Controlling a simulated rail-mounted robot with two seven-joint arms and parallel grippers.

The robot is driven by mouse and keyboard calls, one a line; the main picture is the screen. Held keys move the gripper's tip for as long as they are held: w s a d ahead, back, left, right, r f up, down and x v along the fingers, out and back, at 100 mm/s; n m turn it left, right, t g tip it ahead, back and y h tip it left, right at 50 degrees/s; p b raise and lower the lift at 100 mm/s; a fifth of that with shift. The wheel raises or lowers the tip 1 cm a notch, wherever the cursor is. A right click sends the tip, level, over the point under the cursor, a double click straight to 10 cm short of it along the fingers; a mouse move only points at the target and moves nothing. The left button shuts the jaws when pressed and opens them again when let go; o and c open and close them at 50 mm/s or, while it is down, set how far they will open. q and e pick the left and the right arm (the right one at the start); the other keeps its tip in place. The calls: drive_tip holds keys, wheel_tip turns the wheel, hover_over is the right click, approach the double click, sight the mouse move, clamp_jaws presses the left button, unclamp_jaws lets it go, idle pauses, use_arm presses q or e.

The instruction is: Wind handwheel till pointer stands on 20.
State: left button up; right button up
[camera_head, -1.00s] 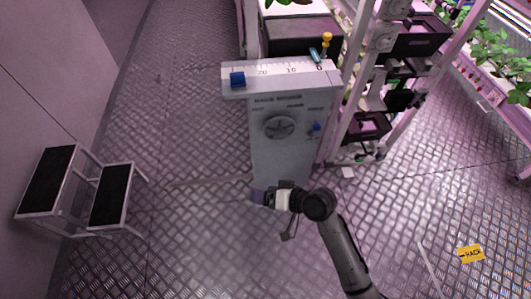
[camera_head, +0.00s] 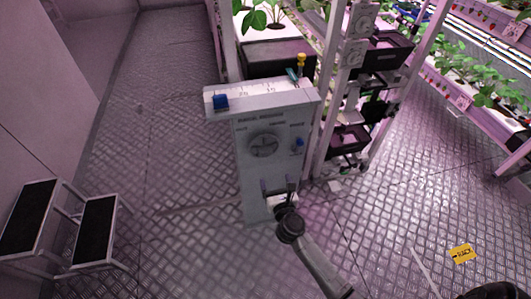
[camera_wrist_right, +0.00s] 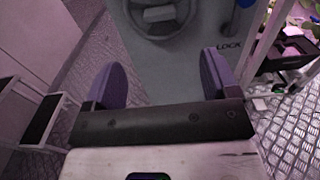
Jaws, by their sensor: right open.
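The grey handwheel (camera_head: 264,145) is on the front of a grey cabinet (camera_head: 252,190). It also shows at the top of the right wrist view (camera_wrist_right: 158,14), partly cut off. A white scale (camera_head: 255,94) runs along the cabinet top, with marks near 20 and 10. A teal and yellow piece (camera_head: 293,74) stands near its right end; I cannot tell surely whether it is the pointer. A blue block (camera_head: 220,102) sits at the left end. My right gripper (camera_head: 277,186) is open and empty, in front of the cabinet below the handwheel; its fingers (camera_wrist_right: 163,80) are apart. My left gripper is out of view.
A blue knob (camera_head: 299,143) sits right of the handwheel, near the LOCK label in the wrist view. Plant racks (camera_head: 350,100) stand close on the right. A step stool (camera_head: 95,232) stands at left. A yellow sign (camera_head: 461,254) lies on the floor.

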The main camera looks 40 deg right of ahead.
sight(266, 153)
drive_tip(key=b+x, duration=0.3)
drive_tip(key=x, duration=1)
drive_tip(key=shift+w+d, duration=0.1)
drive_tip(key=shift+w, duration=0.1)
drive_tip(key=c, duration=0.9)
